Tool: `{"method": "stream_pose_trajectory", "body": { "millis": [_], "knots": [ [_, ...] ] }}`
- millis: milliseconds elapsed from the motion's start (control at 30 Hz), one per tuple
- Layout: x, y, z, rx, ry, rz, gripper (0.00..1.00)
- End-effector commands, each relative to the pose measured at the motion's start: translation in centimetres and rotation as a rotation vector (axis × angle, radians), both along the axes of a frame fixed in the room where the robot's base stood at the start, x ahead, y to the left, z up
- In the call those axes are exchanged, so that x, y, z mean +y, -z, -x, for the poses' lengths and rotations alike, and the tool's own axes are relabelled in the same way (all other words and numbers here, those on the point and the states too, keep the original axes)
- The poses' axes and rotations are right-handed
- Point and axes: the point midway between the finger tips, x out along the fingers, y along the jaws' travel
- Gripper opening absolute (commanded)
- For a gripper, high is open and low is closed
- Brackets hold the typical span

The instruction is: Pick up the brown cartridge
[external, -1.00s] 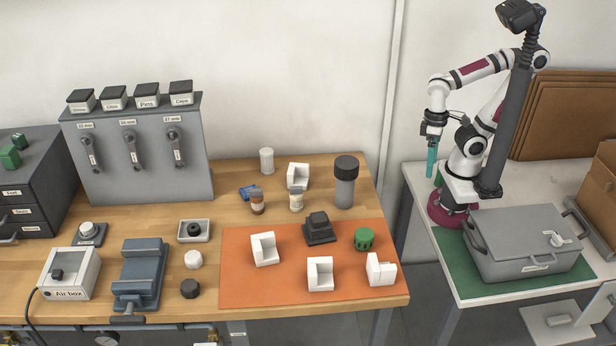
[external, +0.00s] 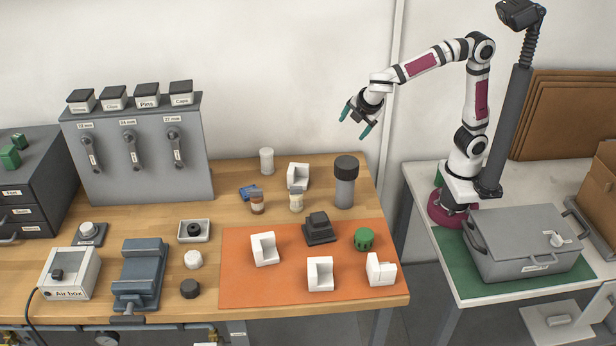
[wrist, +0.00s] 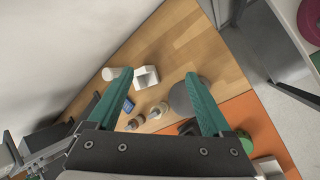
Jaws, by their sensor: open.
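The brown cartridge (external: 257,203) is a small brown cylinder with a pale band, standing upright on the wooden table behind the orange mat. In the wrist view a brown cylinder (wrist: 135,122) shows between my fingers, far below them. A similar cream cartridge (external: 296,201) stands just to its right. My gripper (external: 355,119) has teal fingers spread apart and empty. It is in the air above the table's back right corner, up and to the right of the cartridge and well apart from it.
A tall grey cylinder with a black cap (external: 345,182) stands right of the cartridges. A white block (external: 298,176), a white cylinder (external: 267,161) and a blue item (external: 249,192) are close by. The orange mat (external: 240,285) holds white blocks, a black part and a green part.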

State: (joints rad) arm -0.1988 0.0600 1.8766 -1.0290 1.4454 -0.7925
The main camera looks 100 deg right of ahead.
Motion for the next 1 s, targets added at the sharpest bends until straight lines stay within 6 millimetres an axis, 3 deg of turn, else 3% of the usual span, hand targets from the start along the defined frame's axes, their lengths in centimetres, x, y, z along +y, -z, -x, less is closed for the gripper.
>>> {"method": "stream_pose_trajectory", "body": {
  "millis": [100, 200, 300, 400, 500, 700, 900, 1000],
  "knots": [
    [1.6, 0.5, -10.2, 0.143, -0.469, 0.32, 0.83],
    [5.4, 1.6, -18.4, 0.299, -0.86, 0.637, 0.83],
    [9.9, 3.3, -24.1, 0.444, -1.147, 0.922, 0.83],
    [9.7, 9.4, -24.1, 0.462, -1.159, 0.932, 0.83],
    [9.7, 12.6, -24.1, 0.453, -1.153, 0.93, 0.83],
    [9.6, 17.1, -24.0, 0.451, -1.149, 0.928, 0.83],
    [9.6, 20.3, -24.0, 0.452, -1.148, 0.927, 0.83],
    [7.8, 21.0, -25.7, 0.448, -1.142, 0.926, 0.83]
  ]
}}
